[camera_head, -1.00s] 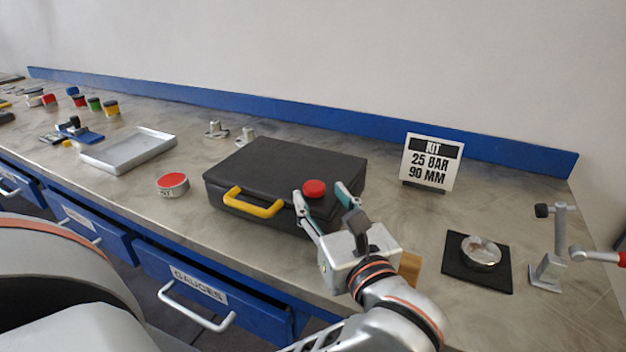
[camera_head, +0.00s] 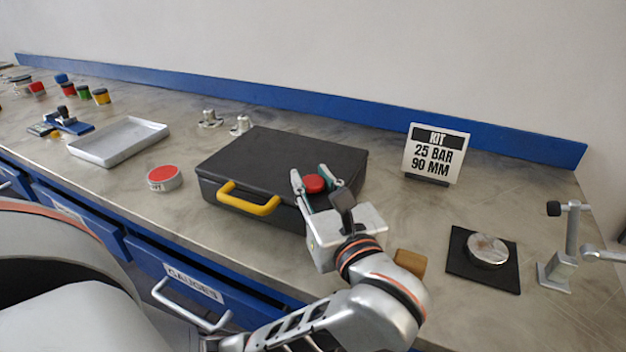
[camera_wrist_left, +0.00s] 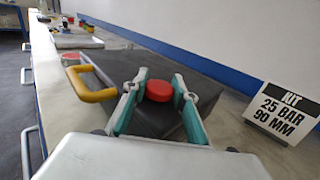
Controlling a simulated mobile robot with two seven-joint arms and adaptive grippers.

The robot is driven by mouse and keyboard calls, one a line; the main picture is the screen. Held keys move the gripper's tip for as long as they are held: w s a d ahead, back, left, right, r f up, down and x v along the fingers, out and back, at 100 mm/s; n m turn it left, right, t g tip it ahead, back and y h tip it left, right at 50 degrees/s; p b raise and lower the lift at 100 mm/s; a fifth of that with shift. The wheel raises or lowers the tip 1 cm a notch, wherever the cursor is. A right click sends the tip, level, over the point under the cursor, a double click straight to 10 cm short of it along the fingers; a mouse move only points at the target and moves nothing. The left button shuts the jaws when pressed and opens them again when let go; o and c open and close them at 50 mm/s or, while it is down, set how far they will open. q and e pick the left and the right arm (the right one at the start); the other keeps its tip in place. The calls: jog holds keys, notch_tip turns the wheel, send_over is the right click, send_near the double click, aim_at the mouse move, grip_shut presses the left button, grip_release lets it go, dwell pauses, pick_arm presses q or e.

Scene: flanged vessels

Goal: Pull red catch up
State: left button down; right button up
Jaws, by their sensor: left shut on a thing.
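The red catch (camera_head: 315,183) is a round red knob at the front right of the black case (camera_head: 278,157). The case is closed and has a yellow handle (camera_head: 248,199) on its front. My left gripper (camera_head: 313,181) has its two fingers on either side of the red catch and is shut on it. In the left wrist view the red catch (camera_wrist_left: 159,91) sits between the teal-padded fingertips (camera_wrist_left: 158,88), with the case behind and beneath. The lower part of the catch is hidden by the fingers. My right gripper is not in view.
A sign reading KIT 25 BAR 90 MM (camera_head: 436,153) stands right of the case. A metal disc (camera_head: 487,250) lies on a black mat at right, near a metal stand (camera_head: 562,250). A red-topped tin (camera_head: 164,178) and a grey tray (camera_head: 118,141) are at left.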

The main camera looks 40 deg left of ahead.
aim_at(312, 181)
pick_arm(q)
jog(key=shift+r+p, duration=0.35)
jog(key=shift+r, duration=0.6)
jog(key=c, duration=1.6)
grip_release()
notch_tip(312, 181, up, 10)
jog(key=shift+f, duration=0.1)
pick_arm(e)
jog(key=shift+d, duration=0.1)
pick_arm(q)
jog(key=shift+s, duration=0.1)
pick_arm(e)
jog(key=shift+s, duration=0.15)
